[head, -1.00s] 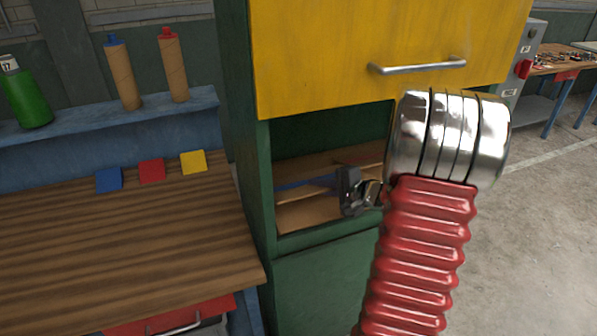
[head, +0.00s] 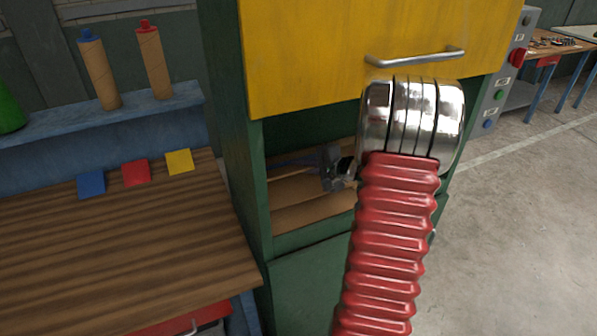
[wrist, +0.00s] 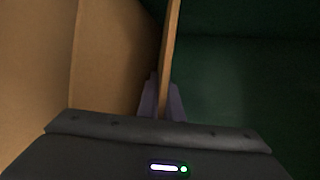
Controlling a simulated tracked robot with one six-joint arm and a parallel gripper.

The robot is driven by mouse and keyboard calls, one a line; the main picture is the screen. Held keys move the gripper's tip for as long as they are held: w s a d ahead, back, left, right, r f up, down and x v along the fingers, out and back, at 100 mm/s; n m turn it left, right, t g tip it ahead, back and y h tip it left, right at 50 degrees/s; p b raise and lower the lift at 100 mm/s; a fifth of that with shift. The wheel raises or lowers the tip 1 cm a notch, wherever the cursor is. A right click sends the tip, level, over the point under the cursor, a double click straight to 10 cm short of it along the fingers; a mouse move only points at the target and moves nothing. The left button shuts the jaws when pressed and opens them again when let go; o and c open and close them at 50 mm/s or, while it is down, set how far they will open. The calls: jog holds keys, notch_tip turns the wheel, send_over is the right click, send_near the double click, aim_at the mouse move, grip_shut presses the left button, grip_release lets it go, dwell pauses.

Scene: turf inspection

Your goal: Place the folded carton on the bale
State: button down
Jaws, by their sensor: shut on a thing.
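My gripper (head: 292,161) reaches into the open compartment of the green cabinet, its fingers pointing left and partly in shadow. In the wrist view my gripper (wrist: 162,98) is shut on a thin brown sheet seen edge-on, which looks like the folded carton (wrist: 170,45). The carton stands upright between the fingers. Left of it in the wrist view are larger tan cardboard faces (wrist: 108,65), apart from the carton at the top. Brown surfaces (head: 312,192) also show in the compartment below my gripper. I cannot tell which of these is the bale.
The green cabinet (head: 238,150) frames the compartment, with a yellow door panel (head: 320,60) above. Dark green wall (wrist: 250,90) fills the wrist view's right. A wooden bench (head: 120,235) stands left, with blue, red and yellow pieces. Open floor (head: 520,230) lies right.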

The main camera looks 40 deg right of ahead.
aim_at(300, 181)
jog(key=shift+w+d+f, duration=0.1)
jog(key=shift+f, duration=0.45)
jog(key=shift+w+d+f, duration=0.1)
jog(key=shift+f, duration=0.45)
jog(key=shift+w+a+f, duration=0.15)
jog(key=shift+w+f, duration=0.05)
jog(key=shift+f, duration=0.45)
jog(key=shift+a, duration=0.1)
jog(key=c, duration=1.9)
grip_release()
jog(key=shift+c, duration=0.2)
jog(key=shift+s, duration=0.15)
jog(key=v, duration=1.2)
